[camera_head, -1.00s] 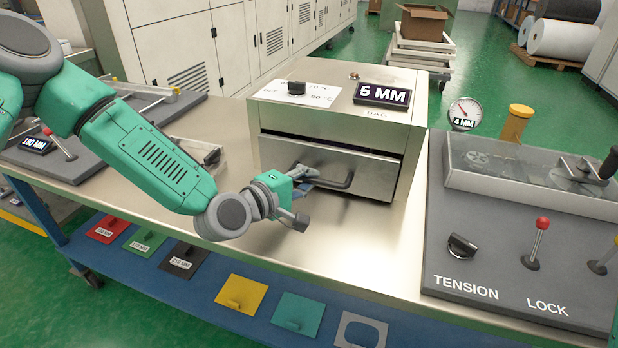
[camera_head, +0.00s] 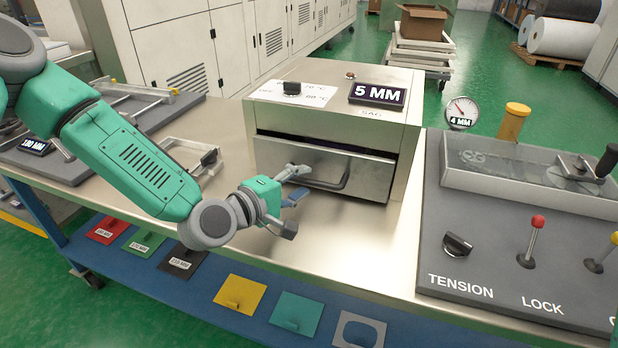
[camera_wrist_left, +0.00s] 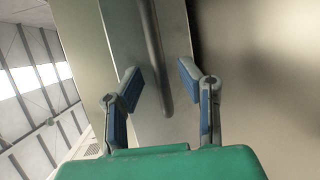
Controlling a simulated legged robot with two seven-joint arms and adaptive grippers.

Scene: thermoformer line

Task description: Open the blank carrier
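I cannot tell for sure which thing is the blank carrier. A flat metal frame (camera_head: 180,142) with a dark knob lies on the bench, partly behind my left arm. To its right stands a steel box (camera_head: 270,98) with a drawer-like front (camera_head: 372,180) and a dark bar handle (camera_head: 345,174). A dark gap shows above that front. My left gripper (camera_head: 298,184) is open and empty just left of and before the handle. In the left wrist view its blue-padded fingers (camera_wrist_left: 158,72) are spread, with the handle (camera_wrist_left: 152,40) running up beyond them. My right gripper is out of view.
A grey panel (camera_head: 440,262) with a tension knob, a lock lever and a clear-topped tray (camera_head: 475,183) fills the right of the bench. Another lever panel (camera_head: 60,178) is at left. Colored plates lie on the blue shelf (camera_head: 205,290) below. The bench front (camera_head: 340,240) is clear.

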